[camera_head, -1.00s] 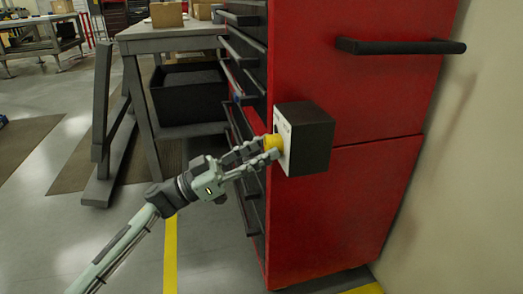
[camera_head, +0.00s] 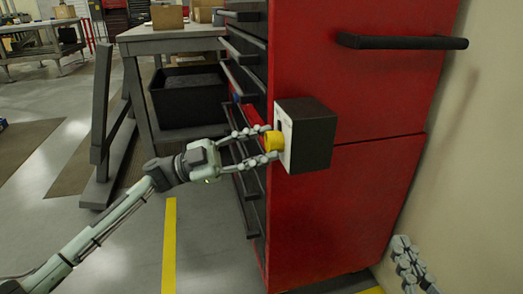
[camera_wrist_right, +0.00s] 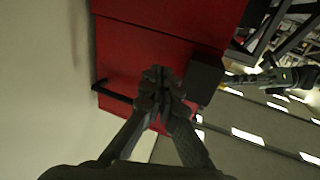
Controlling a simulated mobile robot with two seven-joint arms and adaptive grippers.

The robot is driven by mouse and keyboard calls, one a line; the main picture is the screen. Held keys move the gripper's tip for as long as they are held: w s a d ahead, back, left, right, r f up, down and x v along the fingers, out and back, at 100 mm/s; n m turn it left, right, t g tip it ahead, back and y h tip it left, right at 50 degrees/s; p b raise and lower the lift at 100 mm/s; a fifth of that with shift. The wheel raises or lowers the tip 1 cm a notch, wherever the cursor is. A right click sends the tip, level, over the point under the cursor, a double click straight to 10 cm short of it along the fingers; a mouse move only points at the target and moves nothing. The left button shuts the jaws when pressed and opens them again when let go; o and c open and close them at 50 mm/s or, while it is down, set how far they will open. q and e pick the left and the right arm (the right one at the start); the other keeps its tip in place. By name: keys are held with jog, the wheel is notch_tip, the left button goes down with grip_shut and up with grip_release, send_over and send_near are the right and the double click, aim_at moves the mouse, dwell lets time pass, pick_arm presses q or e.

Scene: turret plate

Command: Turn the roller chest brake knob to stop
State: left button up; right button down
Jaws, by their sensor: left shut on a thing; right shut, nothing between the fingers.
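The yellow brake knob (camera_head: 273,141) sticks out from the pale face of a black box (camera_head: 312,138) on the red roller chest (camera_head: 345,205). My left gripper (camera_head: 268,144) is shut on the knob from the left, one finger above and one below. The stop marking is too small to read. My right gripper (camera_head: 405,262) shows at the lower right of the head view, beside the chest. In the right wrist view my right gripper (camera_wrist_right: 160,84) is shut and empty, with the black box (camera_wrist_right: 203,82) to its right.
A black handle (camera_head: 400,42) juts from the chest's upper side. Drawer handles line its left side. A grey workbench (camera_head: 165,38) with a black bin (camera_head: 190,98) stands at the back left. A pale wall (camera_head: 470,150) lies close on the right.

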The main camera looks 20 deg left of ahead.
pick_arm(q)
jog(key=m+g, duration=0.1)
jog(key=m, duration=0.2)
jog(key=m+g+b, duration=0.1)
jog(key=m, duration=0.1)
jog(key=shift+w+a+r+m+g+y, duration=0.1)
jog(key=shift+w+m+g+y, duration=0.05)
jog(key=shift+m+g+y, duration=0.2)
jog(key=shift+m, duration=0.55)
jog(key=m+y, duration=0.1)
jog(key=m, duration=0.1)
jog(key=m+g+y+b, duration=0.1)
jog(key=m, duration=0.2)
jog(key=shift+r, duration=0.2)
pick_arm(e)
notch_tip(320, 180, up, 8)
jog(key=s+a+t+y, duration=0.1)
jog(key=s+t+y, duration=0.1)
jog(key=t, duration=0.2)
jog(key=shift+s+a+r+t, duration=0.2)
jog(key=shift+t, duration=0.2)
jog(key=shift+r, duration=0.1)
pick_arm(q)
jog(key=o, duration=1.2)
jog(key=shift+c, duration=0.2)
jog(key=v, duration=1.2)
